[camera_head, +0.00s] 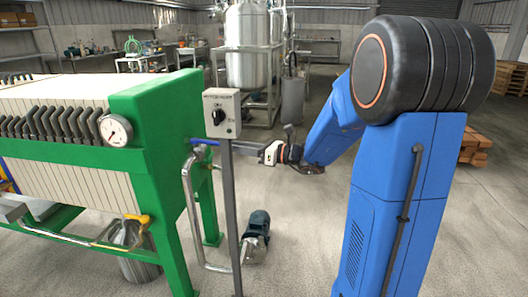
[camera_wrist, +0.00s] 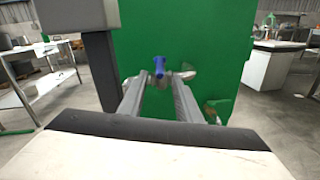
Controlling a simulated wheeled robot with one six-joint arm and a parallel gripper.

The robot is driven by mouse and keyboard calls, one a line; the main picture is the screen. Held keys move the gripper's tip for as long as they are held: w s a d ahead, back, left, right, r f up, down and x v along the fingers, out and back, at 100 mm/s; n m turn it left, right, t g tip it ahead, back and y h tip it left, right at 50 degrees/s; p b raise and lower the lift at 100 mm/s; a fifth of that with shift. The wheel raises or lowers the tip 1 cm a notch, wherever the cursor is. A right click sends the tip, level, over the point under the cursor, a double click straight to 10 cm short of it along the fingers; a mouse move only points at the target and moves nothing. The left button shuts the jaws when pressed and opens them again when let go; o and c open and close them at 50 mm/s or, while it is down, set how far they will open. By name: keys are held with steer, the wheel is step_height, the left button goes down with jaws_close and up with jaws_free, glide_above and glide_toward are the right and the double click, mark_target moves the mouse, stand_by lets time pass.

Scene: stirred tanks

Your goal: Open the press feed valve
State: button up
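The press feed valve shows as a blue lever handle (camera_head: 205,142) on silver pipework beside the green press end frame (camera_head: 160,115) in the head view. In the wrist view, the blue handle (camera_wrist: 159,66) points toward me, in front of the green plate. My gripper (camera_head: 247,149) reaches in from the right at about the handle's height. In the wrist view, my gripper (camera_wrist: 158,84) has its two grey fingers apart, with the handle in line with the gap between them. No contact shows. The post partly hides the fingertips in the head view.
A grey control box (camera_head: 221,113) with a black knob stands on a thin post close to the valve and my gripper. A silver pipe (camera_head: 189,200) runs down to a pump (camera_head: 256,238) on the floor. Steel tanks (camera_head: 248,45) stand behind.

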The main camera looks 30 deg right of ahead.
steer(key=v, duration=0.9)
steer(key=shift+s+d, duration=0.25)
steer(key=shift+d, duration=0.05)
steer(key=shift+c, duration=0.7)
